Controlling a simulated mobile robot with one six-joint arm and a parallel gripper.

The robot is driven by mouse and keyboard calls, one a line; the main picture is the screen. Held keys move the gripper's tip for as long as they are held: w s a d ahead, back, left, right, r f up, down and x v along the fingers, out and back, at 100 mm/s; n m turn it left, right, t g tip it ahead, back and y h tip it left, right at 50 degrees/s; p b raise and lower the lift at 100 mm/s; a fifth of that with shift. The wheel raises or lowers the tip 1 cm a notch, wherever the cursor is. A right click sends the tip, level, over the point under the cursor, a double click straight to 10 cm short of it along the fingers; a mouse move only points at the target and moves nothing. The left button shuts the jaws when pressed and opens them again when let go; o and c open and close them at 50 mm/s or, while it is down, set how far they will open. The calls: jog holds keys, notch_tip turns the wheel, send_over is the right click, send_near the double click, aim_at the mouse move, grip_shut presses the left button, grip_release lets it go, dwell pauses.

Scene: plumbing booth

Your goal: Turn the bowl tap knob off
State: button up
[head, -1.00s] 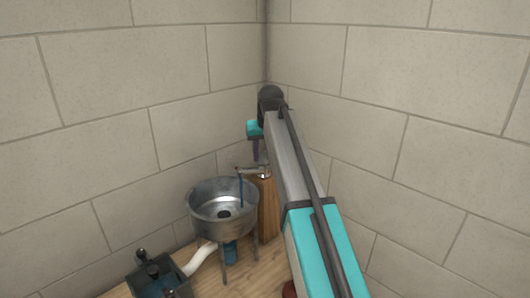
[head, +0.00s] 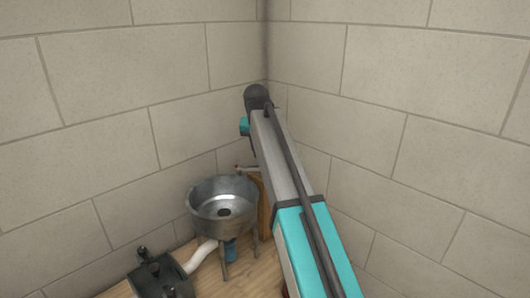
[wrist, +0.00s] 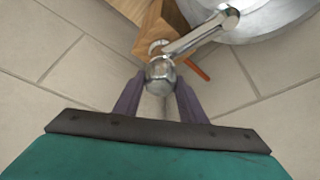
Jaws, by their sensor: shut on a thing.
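The bowl tap's rounded chrome knob (wrist: 160,70) is between the two purple fingers of my gripper (wrist: 159,82), which is shut on it. The chrome spout (wrist: 205,31) runs from the tap on its wooden post (wrist: 160,29) toward the metal bowl (wrist: 268,18) at upper right. In the head view the bowl (head: 222,188) stands on legs, and the spout (head: 246,168) shows just left of my arm. No water stream shows under the spout. My arm hides the knob and the fingers in the head view.
A red-orange lever-like piece (wrist: 197,70) sticks out beside the post. Block walls (head: 180,134) meet close behind the tap.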

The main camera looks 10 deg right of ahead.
jog(key=shift+r, duration=0.1)
jog(key=o, duration=1.1)
jog(key=shift+c, duration=0.2)
jog(key=b+v, duration=0.3)
jog(key=v, duration=1)
jog(key=shift+s+r, duration=0.2)
jog(key=shift+r, duration=0.1)
jog(key=shift+s+f, duration=0.1)
